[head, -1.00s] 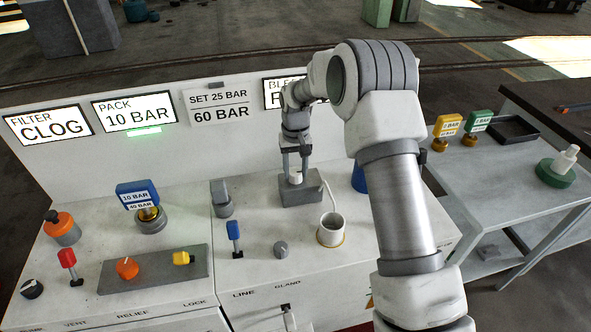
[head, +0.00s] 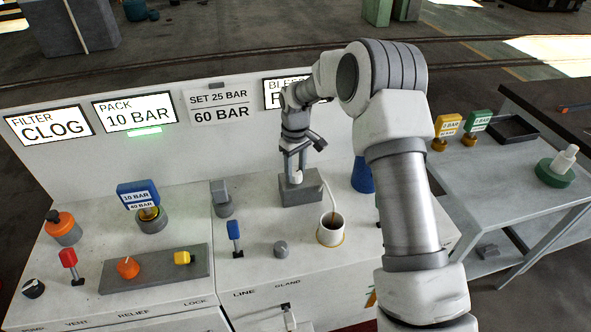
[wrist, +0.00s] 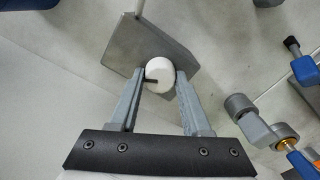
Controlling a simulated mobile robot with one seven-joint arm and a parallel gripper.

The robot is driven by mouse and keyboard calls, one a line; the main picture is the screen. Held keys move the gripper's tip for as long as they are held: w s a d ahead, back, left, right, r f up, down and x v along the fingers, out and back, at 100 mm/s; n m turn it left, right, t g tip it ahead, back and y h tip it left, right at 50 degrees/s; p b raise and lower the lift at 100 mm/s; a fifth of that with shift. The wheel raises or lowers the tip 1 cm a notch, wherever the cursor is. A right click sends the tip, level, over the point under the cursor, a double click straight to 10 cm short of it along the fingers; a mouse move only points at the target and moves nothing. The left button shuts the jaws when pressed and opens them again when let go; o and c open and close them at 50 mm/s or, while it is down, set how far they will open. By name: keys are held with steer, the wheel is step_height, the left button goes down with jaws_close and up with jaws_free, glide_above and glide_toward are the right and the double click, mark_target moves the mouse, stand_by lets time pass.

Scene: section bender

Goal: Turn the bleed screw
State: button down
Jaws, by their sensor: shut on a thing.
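The bleed screw is a round white head with a dark slot (wrist: 160,69), on a grey block (wrist: 125,48) in the wrist view. My gripper (wrist: 160,80) is shut on it, one finger on each side. In the head view my gripper (head: 297,172) is over the grey block (head: 300,194) on the right part of the bench, and its fingers mostly hide the screw. A thin pale tube (head: 328,197) runs from the block to a white cup (head: 331,236). Dark brown fluid shows in the cup.
A blue part (head: 362,176) stands right of the block, close to my arm. A blue lever (head: 234,236) and a small grey knob (head: 281,249) stand in front. The sign panel (head: 218,118) rises behind. A side table (head: 500,178) is at right.

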mark_target(295, 172)
stand_by(0.3)
steer(key=shift+c, duration=1.8)
jaws_free()
step_height(295, 172, up, 18)
steer(key=p, duration=0.1)
steer(key=shift+f, duration=0.25)
